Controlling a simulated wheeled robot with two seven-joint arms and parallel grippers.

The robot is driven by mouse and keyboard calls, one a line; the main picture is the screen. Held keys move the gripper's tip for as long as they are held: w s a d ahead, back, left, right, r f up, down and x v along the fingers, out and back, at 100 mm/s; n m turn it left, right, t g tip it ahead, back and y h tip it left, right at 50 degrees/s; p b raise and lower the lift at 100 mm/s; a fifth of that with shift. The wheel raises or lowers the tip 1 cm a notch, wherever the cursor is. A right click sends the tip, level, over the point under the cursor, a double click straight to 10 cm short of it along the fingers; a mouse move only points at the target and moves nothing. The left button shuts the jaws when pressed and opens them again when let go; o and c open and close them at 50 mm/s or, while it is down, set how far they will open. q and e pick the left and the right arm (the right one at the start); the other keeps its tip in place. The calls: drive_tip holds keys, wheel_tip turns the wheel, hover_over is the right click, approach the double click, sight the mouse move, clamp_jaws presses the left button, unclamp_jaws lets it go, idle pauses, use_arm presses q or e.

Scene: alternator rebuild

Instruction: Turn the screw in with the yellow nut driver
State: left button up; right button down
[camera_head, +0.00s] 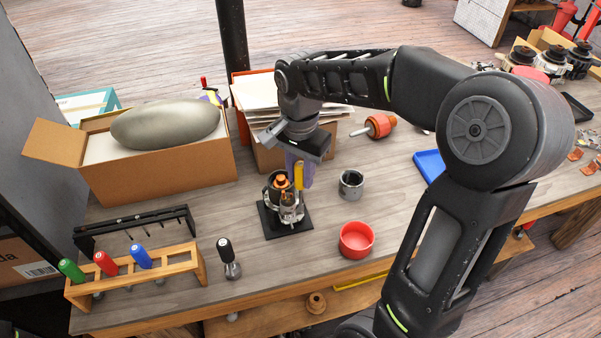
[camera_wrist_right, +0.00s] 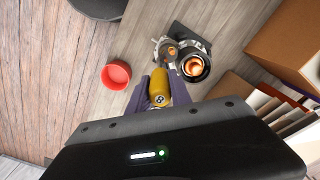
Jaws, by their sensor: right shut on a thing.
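My right gripper (camera_head: 297,172) is shut on the yellow nut driver (camera_head: 299,177) and holds it upright at the right side of the alternator (camera_head: 281,194). In the right wrist view the yellow handle (camera_wrist_right: 161,93) sits between the purple fingers (camera_wrist_right: 160,90), its butt end towards the camera. The alternator, with copper windings in its middle (camera_wrist_right: 193,67), stands on a black base plate (camera_head: 300,229). The screw and the driver's tip are hidden or too small to make out, so I cannot tell whether they touch. My left gripper is out of view.
A wooden rack (camera_head: 191,262) holds green, red and blue drivers at the front left; a black-handled tool (camera_head: 229,259) stands beside it. A red bowl (camera_head: 355,240) and a metal cup (camera_head: 351,184) stand right of the alternator. Cardboard boxes (camera_head: 165,180) are behind.

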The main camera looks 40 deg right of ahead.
drive_tip(key=m, duration=1.4)
drive_tip(key=shift+m+b, duration=0.3)
drive_tip(key=shift+b, duration=0.05)
drive_tip(key=shift+r+p, duration=0.45)
drive_tip(key=shift+r, duration=0.1)
